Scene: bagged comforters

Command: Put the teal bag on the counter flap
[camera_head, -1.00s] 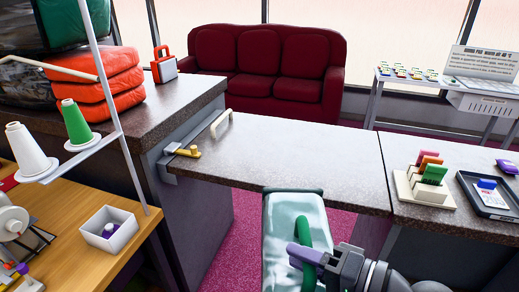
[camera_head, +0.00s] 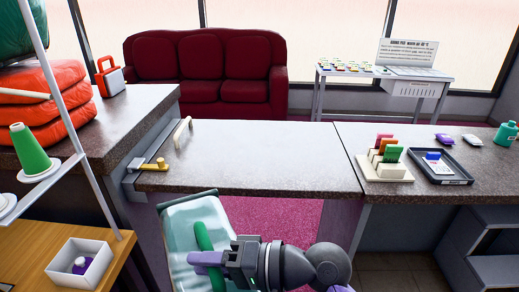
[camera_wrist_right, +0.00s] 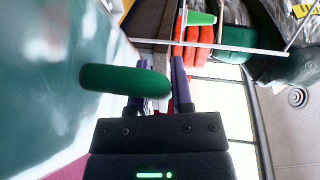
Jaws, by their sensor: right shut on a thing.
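The teal bag (camera_head: 180,240) is a pale, shiny package with a green handle (camera_head: 202,238). It hangs in front of the counter flap's near edge, its top close to the flap's height. My right gripper (camera_head: 208,258) is shut on the green handle. The right wrist view shows the handle (camera_wrist_right: 125,81) crossing at the fingers, with the bag (camera_wrist_right: 50,80) filling the left side. The counter flap (camera_head: 260,150) lies level, its top bare, with a pale handle bar and a brass latch (camera_head: 153,165) at its left end. My left gripper is not in view.
The left counter (camera_head: 95,125) holds folded orange comforters (camera_head: 50,105) and an orange case. The right counter carries a card holder (camera_head: 385,165) and a dark tray (camera_head: 440,168). A thread rack and a white box (camera_head: 80,265) stand at lower left.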

